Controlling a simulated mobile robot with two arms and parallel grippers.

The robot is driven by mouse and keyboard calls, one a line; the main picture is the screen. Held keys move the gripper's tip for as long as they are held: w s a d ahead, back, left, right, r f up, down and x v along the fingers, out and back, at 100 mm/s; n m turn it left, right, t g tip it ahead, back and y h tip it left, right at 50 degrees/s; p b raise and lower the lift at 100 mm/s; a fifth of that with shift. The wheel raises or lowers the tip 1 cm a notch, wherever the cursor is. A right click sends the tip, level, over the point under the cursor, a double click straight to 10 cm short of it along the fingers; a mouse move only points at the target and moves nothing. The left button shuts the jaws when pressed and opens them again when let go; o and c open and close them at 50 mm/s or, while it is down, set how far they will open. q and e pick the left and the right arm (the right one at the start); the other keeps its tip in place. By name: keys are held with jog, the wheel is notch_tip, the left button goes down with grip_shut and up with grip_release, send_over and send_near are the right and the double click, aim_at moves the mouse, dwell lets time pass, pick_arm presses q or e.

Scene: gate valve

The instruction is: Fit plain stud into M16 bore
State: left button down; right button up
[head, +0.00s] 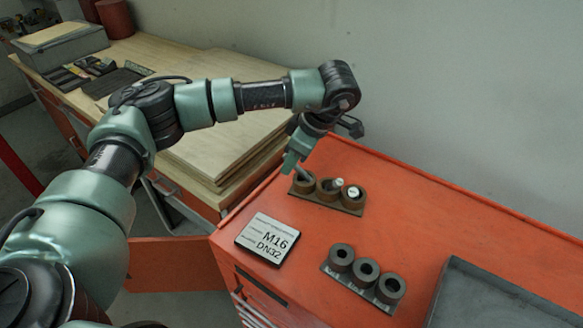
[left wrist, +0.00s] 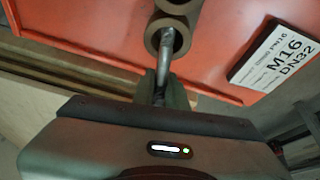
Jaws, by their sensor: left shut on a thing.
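My left gripper (head: 292,164) is shut on a grey metal stud (left wrist: 163,62) at the back left of the red cabinet top. The stud also shows just below the fingers in the head view (head: 304,175). Its far end meets the mouth of the leftmost brown cup of the back rack (head: 328,203); I cannot tell how deep it sits. The other two cups of that rack hold pieces with pale tops. The front rack (head: 334,274) has three dark round bores that look empty. A plate (head: 266,240) reads M16 DN32. My right gripper is not in view.
A grey tray (head: 447,290) lies at the right front of the red cabinet top (head: 430,220). A wooden bench (head: 200,62) with boards, a grey box and a red can stands at the left. The cabinet top between the racks is clear.

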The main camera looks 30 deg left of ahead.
pick_arm(q)
notch_tip(320, 180, up, 18)
jog(key=s+d+f+m+t+h, duration=0.35)
jog(key=s+d+f+m, duration=0.4)
jog(key=s+m, duration=0.6)
jog(key=w+f+m, duration=0.1)
jog(key=f, duration=0.2)
jog(key=w+f+m+t, duration=0.1)
jog(key=w+f+m, duration=0.1)
jog(key=f, duration=0.1)
jog(key=w+f+m+h, duration=0.1)
jog(key=f+m, duration=0.1)
jog(key=f, duration=0.1)
jog(key=shift+w+a+f+b, duration=0.15)
jog(key=shift+w+f+b, duration=0.15)
jog(key=shift+f, duration=0.05)
jog(key=shift+w+a+r+n, duration=0.2)
jog(key=shift+w+n, duration=0.05)
jog(key=shift+w, duration=0.15)
jog(key=w+a+r+n+g+y, duration=0.2)
jog(key=w+a+r+n, duration=0.1)
jog(key=r+n, duration=0.5)
jog(key=w+a+r+n+g+y, duration=0.2)
jog(key=w+r+n, duration=0.3)
jog(key=r+n, duration=0.4)
jog(key=shift+a+n, duration=0.5)
jog(key=shift+a, duration=0.35)
